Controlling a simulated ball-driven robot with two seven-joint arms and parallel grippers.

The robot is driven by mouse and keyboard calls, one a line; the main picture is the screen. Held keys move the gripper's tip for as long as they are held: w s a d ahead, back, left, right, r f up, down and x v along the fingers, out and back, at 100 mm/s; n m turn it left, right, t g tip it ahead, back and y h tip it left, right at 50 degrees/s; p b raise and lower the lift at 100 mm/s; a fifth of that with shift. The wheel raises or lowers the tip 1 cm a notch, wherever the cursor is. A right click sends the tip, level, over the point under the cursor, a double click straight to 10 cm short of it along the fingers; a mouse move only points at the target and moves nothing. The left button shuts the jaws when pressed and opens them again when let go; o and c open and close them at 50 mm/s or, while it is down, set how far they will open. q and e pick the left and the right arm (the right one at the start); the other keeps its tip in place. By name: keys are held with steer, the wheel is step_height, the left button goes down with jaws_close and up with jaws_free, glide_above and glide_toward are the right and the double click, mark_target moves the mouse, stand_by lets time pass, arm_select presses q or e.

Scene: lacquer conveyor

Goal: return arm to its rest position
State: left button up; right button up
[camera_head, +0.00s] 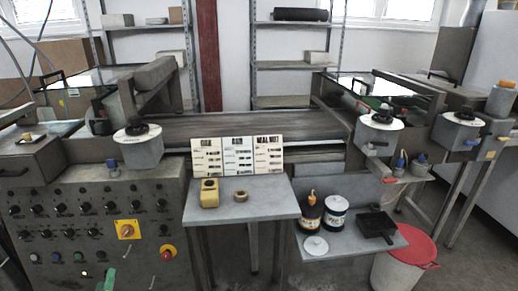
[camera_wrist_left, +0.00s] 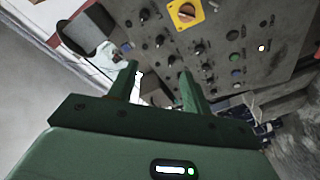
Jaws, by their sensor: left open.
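My left gripper (camera_head: 108,280) shows as a green tip at the bottom left of the head view, in front of the control panel (camera_head: 95,225). In the left wrist view its two green fingers (camera_wrist_left: 158,80) stand apart with nothing held between them. The panel (camera_wrist_left: 215,50) with its knobs and yellow switch fills the upper part of that view, beyond the fingertips. Most of my left arm is out of the head view. My right gripper is not in view.
A small table (camera_head: 260,208) holds a yellow block (camera_head: 209,193), a ring (camera_head: 241,196) and three cards. A lower shelf (camera_head: 340,246) carries two jars and a black tray (camera_head: 376,228). A white bin (camera_head: 395,272) with a red lid stands at right. The conveyor (camera_head: 240,128) runs behind.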

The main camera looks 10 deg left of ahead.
arm_select(q)
steer(key=w+a+r+m+t, duration=0.15)
steer(key=a+r+m, duration=0.25)
steer(key=a+r, duration=0.45)
steer(key=s+a+f+m+g+h, duration=0.15)
steer(key=s+f+m+g, duration=0.35)
steer(key=s+f, duration=0.75)
steer(key=s+f+m+g+h, duration=0.4)
steer(key=s+f, duration=0.5)
steer(key=f, duration=0.6)
steer(key=s+a+f+m+g+y, duration=0.2)
steer(key=s+a+f+m+g, duration=0.15)
steer(key=s, duration=1.05)
steer(key=s+a+f+m+g+y, duration=0.25)
steer(key=s+m+g, duration=0.2)
steer(key=s, duration=0.95)
steer(key=s+d+f+n+h+p, duration=0.1)
steer(key=d+f+h, duration=0.2)
steer(key=d, duration=1.6)
steer(key=s+d+f+n+h+p, duration=0.1)
steer(key=d+f+n+h, duration=0.1)
steer(key=d, duration=1.6)
step_height(320, 180, down, 2)
steer(key=shift+d+f+g+h, duration=0.15)
steer(key=shift+d+g+h, duration=0.25)
steer(key=shift+h, duration=0.3)
